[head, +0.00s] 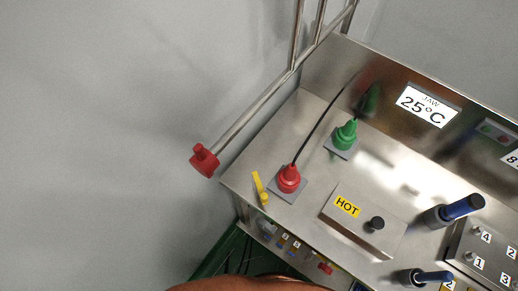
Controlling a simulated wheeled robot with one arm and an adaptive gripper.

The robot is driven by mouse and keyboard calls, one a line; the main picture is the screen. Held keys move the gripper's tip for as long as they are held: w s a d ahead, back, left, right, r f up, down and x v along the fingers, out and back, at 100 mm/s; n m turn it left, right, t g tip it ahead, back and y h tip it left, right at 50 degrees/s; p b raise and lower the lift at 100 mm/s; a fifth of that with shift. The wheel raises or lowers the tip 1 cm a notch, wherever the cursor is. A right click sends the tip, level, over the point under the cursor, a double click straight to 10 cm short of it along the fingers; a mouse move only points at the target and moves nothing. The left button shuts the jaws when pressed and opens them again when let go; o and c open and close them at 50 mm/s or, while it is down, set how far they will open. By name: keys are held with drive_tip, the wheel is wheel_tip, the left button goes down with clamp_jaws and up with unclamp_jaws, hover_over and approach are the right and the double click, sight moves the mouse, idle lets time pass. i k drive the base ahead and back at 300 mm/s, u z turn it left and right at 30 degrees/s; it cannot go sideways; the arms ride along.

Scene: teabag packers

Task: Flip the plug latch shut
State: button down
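A thin yellow lever (257,183), which looks like the plug latch, stands on the steel top near its left front edge. It rises from a small yellow pivot and leans up and left, clear of the plug. The red plug (288,178) sits upright on a grey square plate just right of the lever, with a black cable running up and right from it. A green plug (345,134) sits on another grey plate farther back. My gripper is not in view.
A HOT-labelled cover with a black knob (376,223) stands right of the red plug. Blue-handled levers (461,207) and a numbered keypad (480,258) are farther right. A red-ended rail (205,160) juts out left. The back panel's display (427,106) reads 25°C.

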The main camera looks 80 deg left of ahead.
sight(264, 196)
drive_tip(key=u, duration=2.65)
drive_tip(key=k, duration=0.1)
drive_tip(key=u, duration=2.45)
drive_tip(key=k, duration=0.3)
drive_tip(key=z, duration=0.4)
